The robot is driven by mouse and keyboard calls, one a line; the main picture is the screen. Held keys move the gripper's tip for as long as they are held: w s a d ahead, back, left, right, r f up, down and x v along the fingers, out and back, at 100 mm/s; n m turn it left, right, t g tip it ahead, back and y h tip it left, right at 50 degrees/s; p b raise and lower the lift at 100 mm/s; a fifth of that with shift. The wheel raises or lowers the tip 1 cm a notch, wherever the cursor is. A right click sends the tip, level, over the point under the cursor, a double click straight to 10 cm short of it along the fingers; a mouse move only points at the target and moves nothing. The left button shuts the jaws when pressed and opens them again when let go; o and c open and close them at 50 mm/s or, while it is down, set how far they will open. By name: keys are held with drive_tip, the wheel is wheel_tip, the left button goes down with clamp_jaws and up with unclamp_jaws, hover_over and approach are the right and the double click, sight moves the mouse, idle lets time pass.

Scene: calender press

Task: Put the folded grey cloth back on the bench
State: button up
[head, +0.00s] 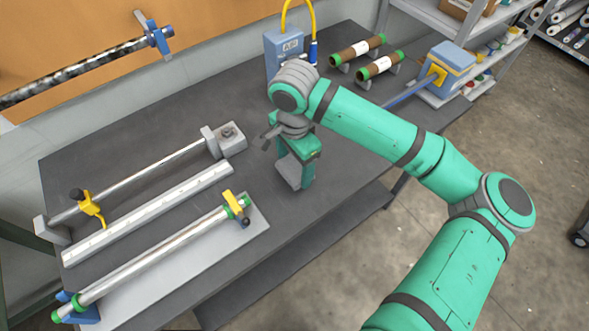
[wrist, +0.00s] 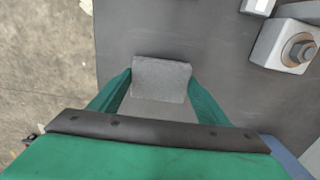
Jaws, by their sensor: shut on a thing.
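The folded grey cloth (wrist: 161,80) is a small grey block between the two green fingers of my gripper (wrist: 160,88) in the wrist view. The fingers press on its left and right sides. In the head view my gripper (head: 295,175) points down over the dark bench (head: 330,115), near its front edge, with the grey cloth (head: 289,171) at its fingertips. The wrist view shows the dark bench top (wrist: 200,35) around and below the cloth. I cannot tell whether the cloth touches the bench.
A metal block with a bolt (head: 232,141) stands left of my gripper. A polished roller (head: 160,250) lies on a pale plate at the front left. A blue box (head: 284,55) and brown rolls with green ends (head: 380,66) stand behind. Bare bench surrounds my gripper.

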sight(294, 166)
drive_tip(key=shift+w+f, duration=0.15)
drive_tip(key=shift+f, duration=0.7)
drive_tip(key=shift+w+f, duration=0.1)
drive_tip(key=shift+f, duration=0.75)
drive_tip(key=shift+f, duration=0.15)
drive_tip(key=o, duration=0.9)
wheel_tip(294, 166, up, 12)
drive_tip(key=shift+a, duration=0.1)
drive_tip(key=shift+r, duration=0.2)
